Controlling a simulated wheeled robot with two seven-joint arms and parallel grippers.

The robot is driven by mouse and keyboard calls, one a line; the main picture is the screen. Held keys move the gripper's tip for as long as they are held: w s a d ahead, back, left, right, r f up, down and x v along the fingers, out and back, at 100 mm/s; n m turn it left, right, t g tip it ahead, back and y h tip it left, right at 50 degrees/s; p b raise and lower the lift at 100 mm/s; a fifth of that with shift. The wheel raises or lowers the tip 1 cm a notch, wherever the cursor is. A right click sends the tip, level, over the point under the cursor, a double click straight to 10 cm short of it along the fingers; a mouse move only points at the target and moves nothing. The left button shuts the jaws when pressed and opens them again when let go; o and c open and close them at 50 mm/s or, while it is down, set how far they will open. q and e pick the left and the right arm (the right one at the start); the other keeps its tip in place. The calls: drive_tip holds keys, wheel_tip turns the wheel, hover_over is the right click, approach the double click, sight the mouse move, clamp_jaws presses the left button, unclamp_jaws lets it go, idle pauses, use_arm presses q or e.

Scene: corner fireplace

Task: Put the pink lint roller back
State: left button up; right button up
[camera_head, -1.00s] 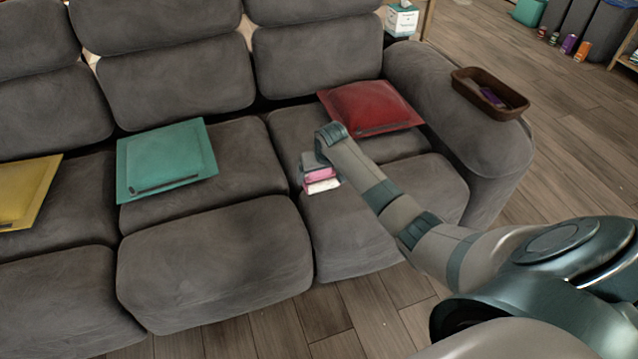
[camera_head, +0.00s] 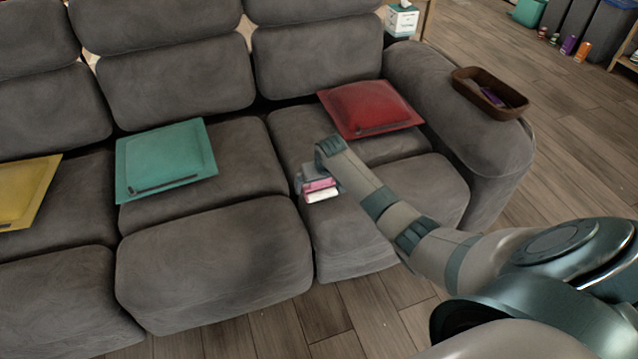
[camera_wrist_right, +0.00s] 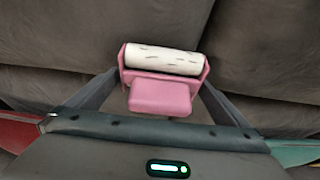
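The pink lint roller (camera_head: 320,186) has a pink frame and a white roll. It shows just below the right wrist in the head view, over the right seat of the sofa. In the right wrist view, the lint roller (camera_wrist_right: 162,92) sits between the two fingers, which touch both sides of its frame. My right gripper (camera_wrist_right: 160,85) is shut on it, with the grey seat cushions behind. In the head view, my right gripper (camera_head: 312,180) is partly hidden by its wrist. I cannot tell the exact gap between roller and seat. My left gripper is out of view.
A brown tray (camera_head: 462,85) with a purple item (camera_head: 492,97) in it stands on the right armrest (camera_head: 480,150). Red (camera_head: 370,107), teal (camera_head: 165,160) and yellow (camera_head: 25,192) cushions lie on the grey sofa (camera_head: 215,265). A tissue box (camera_head: 402,19) stands behind the armrest.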

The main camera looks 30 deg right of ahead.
sight(323, 193)
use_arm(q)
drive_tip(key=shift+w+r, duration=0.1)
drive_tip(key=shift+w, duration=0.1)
use_arm(e)
drive_tip(key=shift+r, duration=0.15)
drive_tip(key=shift+s+r, duration=0.2)
drive_tip(key=shift+r, duration=0.3)
use_arm(q)
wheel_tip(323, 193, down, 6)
drive_tip(key=p, duration=0.2)
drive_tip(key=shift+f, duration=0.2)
use_arm(e)
drive_tip(key=v, duration=1.1)
drive_tip(key=shift+a+f, duration=0.1)
